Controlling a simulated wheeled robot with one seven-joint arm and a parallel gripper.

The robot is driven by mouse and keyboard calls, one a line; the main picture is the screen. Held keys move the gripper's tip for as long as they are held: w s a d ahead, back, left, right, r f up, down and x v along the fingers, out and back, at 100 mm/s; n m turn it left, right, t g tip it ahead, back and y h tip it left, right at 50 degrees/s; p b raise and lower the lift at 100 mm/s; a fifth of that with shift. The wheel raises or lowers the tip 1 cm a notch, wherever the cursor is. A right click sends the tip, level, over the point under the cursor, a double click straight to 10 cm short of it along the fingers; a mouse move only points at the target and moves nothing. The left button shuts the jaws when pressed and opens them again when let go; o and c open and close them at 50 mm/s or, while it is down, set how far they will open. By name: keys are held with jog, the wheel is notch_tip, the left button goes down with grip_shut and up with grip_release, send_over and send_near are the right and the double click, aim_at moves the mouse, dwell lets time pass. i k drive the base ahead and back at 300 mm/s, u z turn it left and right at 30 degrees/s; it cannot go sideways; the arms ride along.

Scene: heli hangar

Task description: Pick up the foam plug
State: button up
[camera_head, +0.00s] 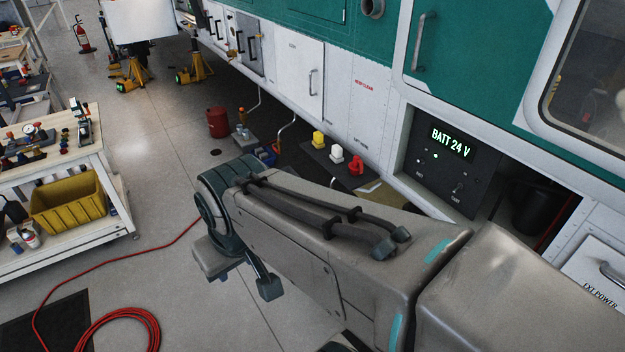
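What seems to be my gripper (240,277) hangs below the arm's far end, over bare floor and apart from the pieces. It is partly hidden by the arm, and its opening is unclear.
The helicopter's white and green side (372,90) runs along the right, with a lit battery panel (452,142). A workbench (60,170) with a yellow bin (68,207) stands left. A red hose (122,318) lies coiled on the floor. A red can (218,122) stands behind.

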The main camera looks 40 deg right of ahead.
aim_at(357, 167)
jog(key=i, duration=0.65)
jog(key=z, duration=0.85)
jog(key=i, duration=1.25)
jog(key=z, duration=1.5)
jog(key=i, duration=0.45)
jog(key=z, duration=0.3)
